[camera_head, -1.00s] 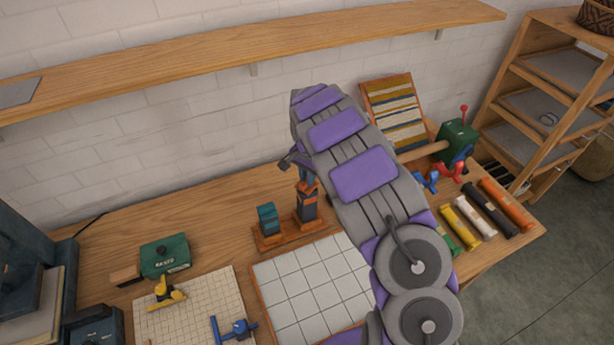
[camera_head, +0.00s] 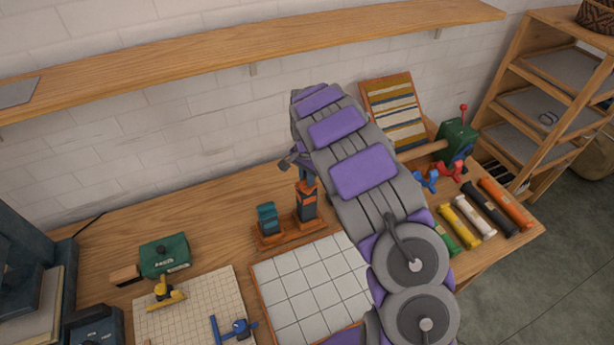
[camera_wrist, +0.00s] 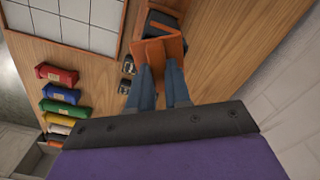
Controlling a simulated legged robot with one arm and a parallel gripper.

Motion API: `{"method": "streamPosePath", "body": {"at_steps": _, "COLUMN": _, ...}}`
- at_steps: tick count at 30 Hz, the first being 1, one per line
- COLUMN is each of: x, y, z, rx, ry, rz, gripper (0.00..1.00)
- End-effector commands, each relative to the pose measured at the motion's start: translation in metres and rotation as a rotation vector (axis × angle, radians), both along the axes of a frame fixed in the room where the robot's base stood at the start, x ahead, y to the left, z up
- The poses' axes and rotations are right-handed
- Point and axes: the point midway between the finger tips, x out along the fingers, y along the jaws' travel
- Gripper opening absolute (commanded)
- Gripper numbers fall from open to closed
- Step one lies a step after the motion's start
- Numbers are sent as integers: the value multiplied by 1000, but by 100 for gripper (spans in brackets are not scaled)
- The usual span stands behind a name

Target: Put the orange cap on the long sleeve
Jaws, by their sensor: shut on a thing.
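The long sleeve (camera_head: 307,208) is dark with orange marks and stands upright on a wooden base (camera_head: 271,243). A shorter teal sleeve (camera_head: 268,219) stands to its left. My gripper (camera_head: 306,178) is above the long sleeve, pointing down and partly hidden by my arm. In the wrist view my gripper (camera_wrist: 159,68) is shut on the orange cap (camera_wrist: 153,50). The dark body of the long sleeve (camera_wrist: 163,24) shows just beyond the cap. The cap is at the sleeve's top end; whether it is seated there or only close cannot be told.
A white tiled board (camera_head: 310,285) lies in front of the sleeves. Rolled skeins, including a yellow one (camera_head: 460,226) and an orange one (camera_head: 506,204), lie at the right. A green winder (camera_head: 457,139) and a yarn rack (camera_head: 395,112) stand behind. A shelf (camera_head: 250,55) runs above.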

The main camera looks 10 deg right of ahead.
Motion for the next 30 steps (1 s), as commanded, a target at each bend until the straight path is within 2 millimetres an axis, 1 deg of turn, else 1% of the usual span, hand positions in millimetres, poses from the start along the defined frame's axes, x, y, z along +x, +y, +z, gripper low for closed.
{"method": "streamPosePath", "body": {"at_steps": 3, "x": 0, "y": 0, "z": 0, "rx": 0, "ry": 0, "rz": 0, "gripper": 0}}
{"method": "streamPosePath", "body": {"at_steps": 4, "x": 0, "y": 0, "z": 0, "rx": 0, "ry": 0, "rz": 0, "gripper": 20}}
{"method": "streamPosePath", "body": {"at_steps": 12, "x": 0, "y": 0, "z": 0, "rx": 0, "ry": 0, "rz": 0, "gripper": 46}}
{"method": "streamPosePath", "body": {"at_steps": 13, "x": 0, "y": 0, "z": 0, "rx": 0, "ry": 0, "rz": 0, "gripper": 48}}
{"method": "streamPosePath", "body": {"at_steps": 18, "x": 0, "y": 0, "z": 0, "rx": 0, "ry": 0, "rz": 0, "gripper": 48}}
{"method": "streamPosePath", "body": {"at_steps": 26, "x": 0, "y": 0, "z": 0, "rx": 0, "ry": 0, "rz": 0, "gripper": 73}}
{"method": "streamPosePath", "body": {"at_steps": 30, "x": 0, "y": 0, "z": 0, "rx": 0, "ry": 0, "rz": 0, "gripper": 73}}
